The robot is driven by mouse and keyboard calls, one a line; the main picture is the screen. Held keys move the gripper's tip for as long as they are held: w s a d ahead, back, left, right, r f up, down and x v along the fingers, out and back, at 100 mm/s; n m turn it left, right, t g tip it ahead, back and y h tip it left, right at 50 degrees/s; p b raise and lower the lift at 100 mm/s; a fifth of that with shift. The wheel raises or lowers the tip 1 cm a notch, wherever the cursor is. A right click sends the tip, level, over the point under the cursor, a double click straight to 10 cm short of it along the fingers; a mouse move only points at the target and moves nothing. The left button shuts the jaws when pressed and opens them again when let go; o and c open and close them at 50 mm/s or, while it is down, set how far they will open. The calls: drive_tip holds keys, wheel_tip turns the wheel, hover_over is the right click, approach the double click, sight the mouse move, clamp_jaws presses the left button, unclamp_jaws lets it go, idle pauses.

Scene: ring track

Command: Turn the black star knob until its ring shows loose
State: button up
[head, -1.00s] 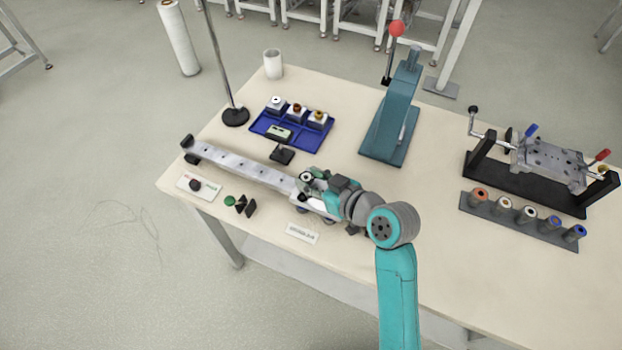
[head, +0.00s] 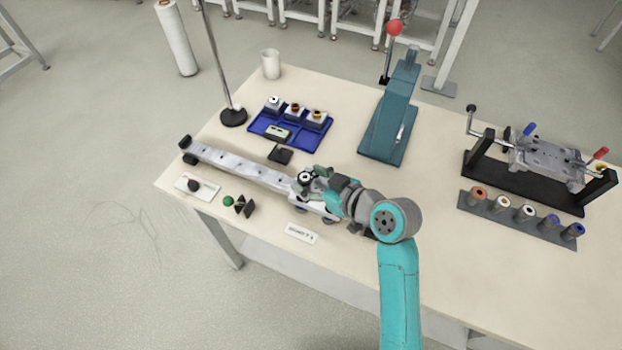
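A pale rail (head: 240,167) with several dark holes lies along the table's front left, with dark blocks at its left end. My gripper (head: 303,184) is low over the right end of the rail, at a small round black-and-white part (head: 305,177). I cannot tell whether this part is the star knob or belongs to my gripper. The fingers are too small and overlapped to show whether they are open or shut. No star knob or loose/tight ring can be made out there. A dark round knob (head: 193,185) sits on a white card with green and red marks, apart from my gripper.
A blue tray (head: 262,138) with several parts and a black block (head: 281,155) lie behind the rail. A teal press (head: 391,125) stands at the back. A black fixture (head: 500,172) is at the right. A green-topped piece (head: 229,201) and a label (head: 301,233) lie in front.

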drive_tip(key=v, duration=1.2)
drive_tip(key=shift+f, duration=0.1)
